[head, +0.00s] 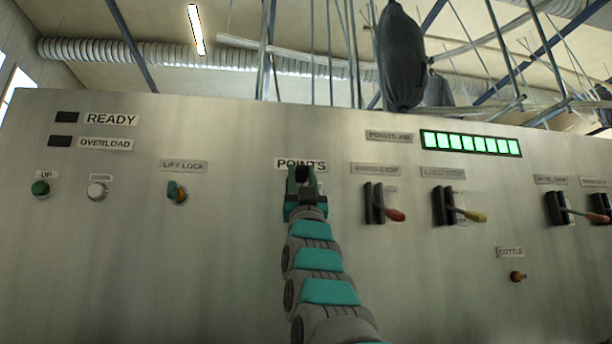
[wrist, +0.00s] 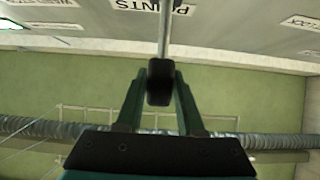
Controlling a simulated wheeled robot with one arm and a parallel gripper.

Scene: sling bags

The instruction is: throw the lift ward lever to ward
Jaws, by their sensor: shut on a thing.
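My gripper (head: 302,178) is at the grey panel (head: 130,255), at the plate reading POINTS (head: 300,164). In the wrist view, its two teal fingers (wrist: 160,85) are shut on a black knob (wrist: 159,82) at the end of a thin pale rod (wrist: 166,30). In the head view my gripper hides most of this lever and its mounting. I can read no plate as lift ward.
Right of my gripper are a red-tipped lever (head: 384,204), a yellow-tipped lever (head: 455,206) and more levers (head: 575,208); their plates are blurred. A green lit bar (head: 471,143) is above. Left are a green button (head: 41,188) and a white button (head: 97,190). Dark bags (head: 402,58) hang behind the panel.

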